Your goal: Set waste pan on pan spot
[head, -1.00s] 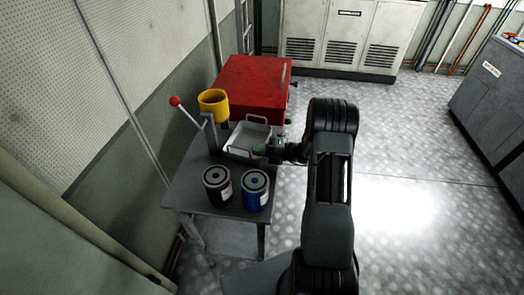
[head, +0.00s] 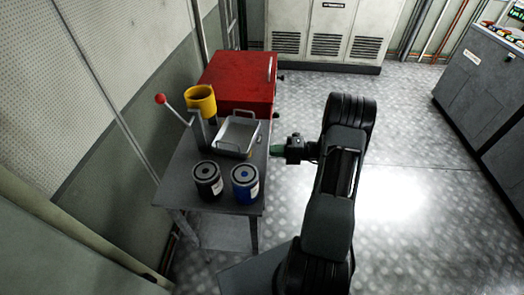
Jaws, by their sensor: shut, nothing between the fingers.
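The waste pan is a shallow light-grey tray (head: 237,133) with raised handles. It sits on the dark table, between the yellow-cup stand and the table's right edge. My gripper (head: 277,150) is shut and empty, its green-tipped fingers pointing left. It is just right of the pan, apart from it, near the table's right edge. A pan spot cannot be made out; the pan may hide the surface under it.
A red box (head: 235,83) stands behind the pan. A yellow cup (head: 201,100) on a stand with a red-knobbed lever (head: 161,99) is at the left. A black canister (head: 207,181) and a blue canister (head: 245,184) stand in front.

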